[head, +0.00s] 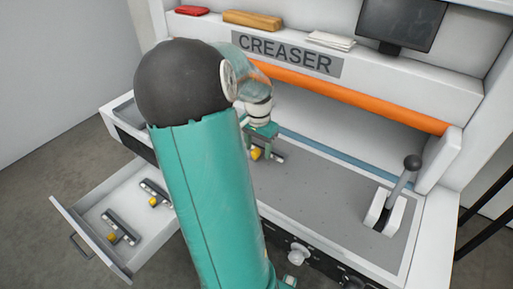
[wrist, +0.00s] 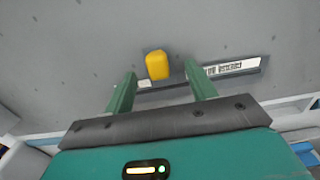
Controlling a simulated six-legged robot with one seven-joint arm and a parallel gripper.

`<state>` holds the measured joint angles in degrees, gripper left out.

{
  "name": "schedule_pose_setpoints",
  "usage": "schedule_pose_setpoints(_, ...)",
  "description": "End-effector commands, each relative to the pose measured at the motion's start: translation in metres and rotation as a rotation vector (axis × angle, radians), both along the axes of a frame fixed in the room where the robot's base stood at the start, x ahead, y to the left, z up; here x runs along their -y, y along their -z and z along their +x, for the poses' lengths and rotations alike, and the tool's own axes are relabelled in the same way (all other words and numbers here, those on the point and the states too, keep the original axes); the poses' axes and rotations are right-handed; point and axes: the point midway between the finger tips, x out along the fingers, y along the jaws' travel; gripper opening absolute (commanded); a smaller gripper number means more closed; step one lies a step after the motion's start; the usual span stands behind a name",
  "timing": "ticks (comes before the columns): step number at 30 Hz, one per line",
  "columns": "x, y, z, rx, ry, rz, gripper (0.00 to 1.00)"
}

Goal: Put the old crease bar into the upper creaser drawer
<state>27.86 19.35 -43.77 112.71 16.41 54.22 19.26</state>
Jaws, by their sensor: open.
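A dark metal crease bar (head: 275,155) with a yellow knob (head: 256,153) lies on the grey creaser bed. In the wrist view the bar (wrist: 255,69) carries a white printed label, and its yellow knob (wrist: 157,64) appears between my fingertips. My gripper (head: 261,133) is open above the bar, fingers pointing down at it; I cannot tell whether they touch it. A white drawer (head: 75,203) stands pulled out at the lower left. Two similar bars with yellow knobs, a farther one (head: 154,190) and a nearer one (head: 119,230), lie in it. My arm hides part of the bed and the drawer's right side.
A grey lever (head: 401,182) with a black ball stands at the bed's right. An orange roller (head: 350,101) spans the back under the CREASER sign. A monitor (head: 401,22), papers (head: 331,40) and a wooden block (head: 252,20) sit on the shelf above. The bed's middle right is clear.

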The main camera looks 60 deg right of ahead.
Motion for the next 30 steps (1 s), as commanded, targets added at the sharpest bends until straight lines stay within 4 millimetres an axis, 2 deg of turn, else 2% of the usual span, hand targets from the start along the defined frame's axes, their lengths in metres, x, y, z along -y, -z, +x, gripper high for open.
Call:
schedule_pose_setpoints(1, 0.0, 0.009, 0.0, -0.003, 0.001, 0.002, 0.56)
schedule_pose_setpoints(5, 0.0, 0.022, 0.0, -0.001, 0.001, 0.0, 0.56)
schedule_pose_setpoints(12, 0.0, 0.024, 0.0, 0.001, 0.0, -0.001, 0.56)
schedule_pose_setpoints(14, 0.0, 0.024, 0.0, 0.001, 0.0, -0.001, 0.47)
schedule_pose_setpoints(18, 0.0, 0.023, 0.0, 0.001, 0.0, -0.001, 0.19)
schedule_pose_setpoints(21, 0.0, 0.023, 0.0, 0.001, 0.0, -0.001, 0.02)
schedule_pose_setpoints(30, 0.001, 0.021, 0.0, 0.001, 0.0, -0.002, 0.02)
